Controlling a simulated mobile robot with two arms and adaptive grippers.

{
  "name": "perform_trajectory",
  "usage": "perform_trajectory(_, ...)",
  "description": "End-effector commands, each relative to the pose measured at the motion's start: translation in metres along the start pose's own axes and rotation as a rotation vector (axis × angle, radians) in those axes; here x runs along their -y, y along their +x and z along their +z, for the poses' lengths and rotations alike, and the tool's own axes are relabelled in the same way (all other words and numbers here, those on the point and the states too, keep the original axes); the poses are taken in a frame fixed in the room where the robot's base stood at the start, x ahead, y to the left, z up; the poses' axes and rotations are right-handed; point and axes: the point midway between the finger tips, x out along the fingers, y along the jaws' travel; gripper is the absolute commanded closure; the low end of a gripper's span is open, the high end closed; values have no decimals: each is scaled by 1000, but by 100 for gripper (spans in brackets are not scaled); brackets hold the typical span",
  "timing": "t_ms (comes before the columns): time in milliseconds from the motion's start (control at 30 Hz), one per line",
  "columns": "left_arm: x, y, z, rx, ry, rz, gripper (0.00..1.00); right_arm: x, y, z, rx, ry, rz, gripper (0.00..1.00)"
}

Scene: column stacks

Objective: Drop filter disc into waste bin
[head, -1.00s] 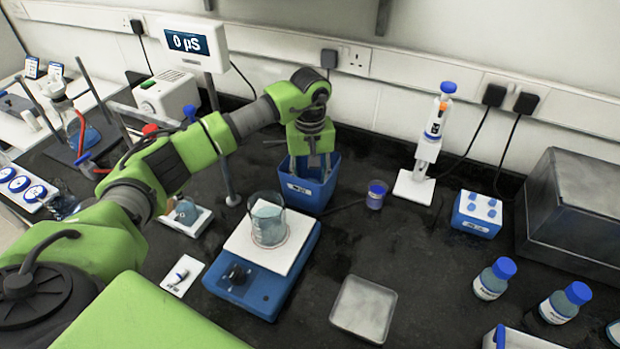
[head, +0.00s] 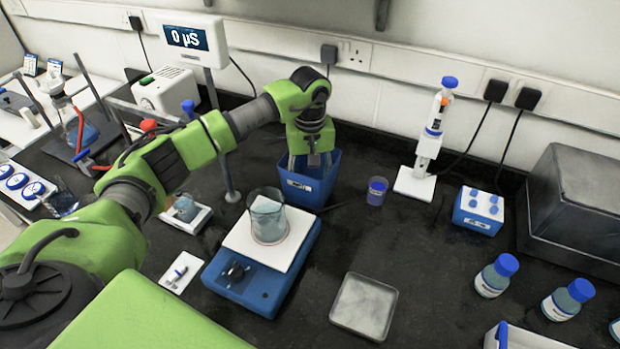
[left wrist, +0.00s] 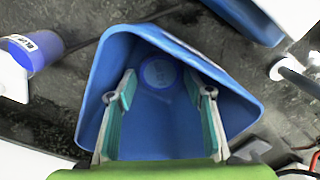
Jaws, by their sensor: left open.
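The blue waste bin (head: 325,187) stands on the dark bench behind the hotplate. My left gripper (head: 311,166) points down into its mouth. In the left wrist view the left gripper (left wrist: 160,108) is open, its two teal-padded fingers apart and empty inside the bin (left wrist: 232,98). A round pale-blue disc, which looks like the filter disc (left wrist: 159,73), lies low inside the bin against its far part, beyond the fingertips and apart from them. The disc is hidden by the bin wall in the head view. My right gripper is not in view.
A beaker (head: 267,217) stands on the blue hotplate (head: 250,285) in front of the bin. A small purple-blue cup (head: 377,191) and a pipette stand (head: 414,186) are to its right. A square tray (head: 364,306) lies nearer. Bench between them is clear.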

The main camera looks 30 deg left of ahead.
Motion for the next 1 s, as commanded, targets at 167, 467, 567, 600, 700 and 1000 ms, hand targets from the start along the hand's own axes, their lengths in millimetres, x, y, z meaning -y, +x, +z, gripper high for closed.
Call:
perform_trajectory(167,-1,-22,-2,-6,0,4,53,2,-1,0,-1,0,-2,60)
perform_trajectory(467,-1,-92,-1,-4,0,3,53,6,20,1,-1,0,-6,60)
perform_trajectory(567,0,-109,-1,-3,0,2,53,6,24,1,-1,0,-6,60)
perform_trajectory(600,-1,-114,-1,-2,0,3,53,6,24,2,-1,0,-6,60)
perform_trajectory(700,0,-123,0,-1,0,0,53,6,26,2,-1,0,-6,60)
perform_trajectory(1000,0,-129,0,1,0,0,53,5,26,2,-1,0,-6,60)
